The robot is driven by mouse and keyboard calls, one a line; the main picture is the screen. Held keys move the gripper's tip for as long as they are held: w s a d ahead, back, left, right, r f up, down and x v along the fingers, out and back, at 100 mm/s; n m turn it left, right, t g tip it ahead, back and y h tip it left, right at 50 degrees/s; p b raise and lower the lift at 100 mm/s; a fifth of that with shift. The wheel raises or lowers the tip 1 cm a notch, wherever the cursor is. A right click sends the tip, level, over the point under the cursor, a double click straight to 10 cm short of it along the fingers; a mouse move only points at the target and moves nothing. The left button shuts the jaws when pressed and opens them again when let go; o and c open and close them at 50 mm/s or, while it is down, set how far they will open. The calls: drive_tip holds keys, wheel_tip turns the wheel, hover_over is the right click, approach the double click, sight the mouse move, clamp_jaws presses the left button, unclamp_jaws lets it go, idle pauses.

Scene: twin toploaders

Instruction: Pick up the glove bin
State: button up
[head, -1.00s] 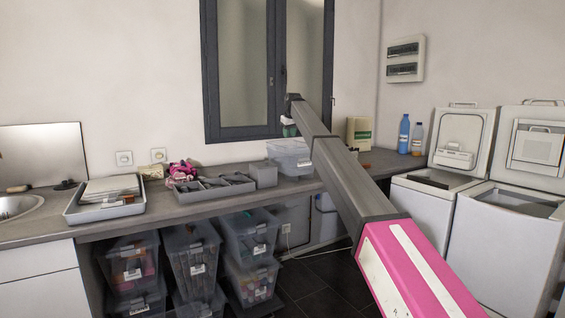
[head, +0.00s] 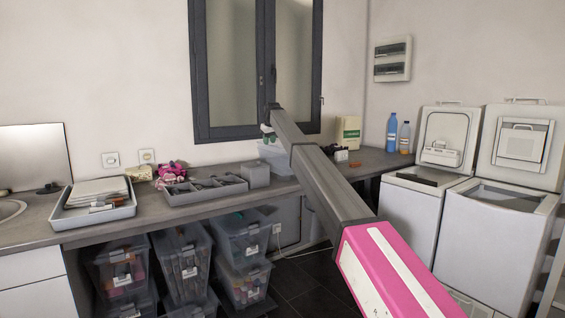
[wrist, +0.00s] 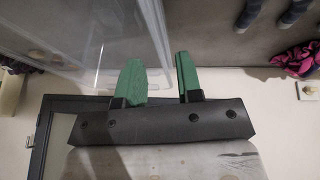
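I take the glove bin to be the clear plastic bin (head: 275,158) on the counter below the window, its right part hidden behind my arm in the head view. In the wrist view its clear wall (wrist: 105,35) fills the upper left. My gripper (wrist: 158,75) has two green fingers standing apart, with a gap between them. It also shows small in the head view (head: 268,133), just above the bin. The bin's edge runs toward the gap; I cannot tell whether the fingers touch it.
A grey divided tray (head: 205,190) with a small grey box (head: 256,175) stands left of the bin. A green-white carton (head: 348,132) and bottles (head: 392,132) stand to the right. Clear crates (head: 182,262) fill the space under the counter.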

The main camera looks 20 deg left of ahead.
drive_tip(key=shift+x, duration=1.55)
drive_tip(key=shift+f, duration=0.25)
clamp_jaws()
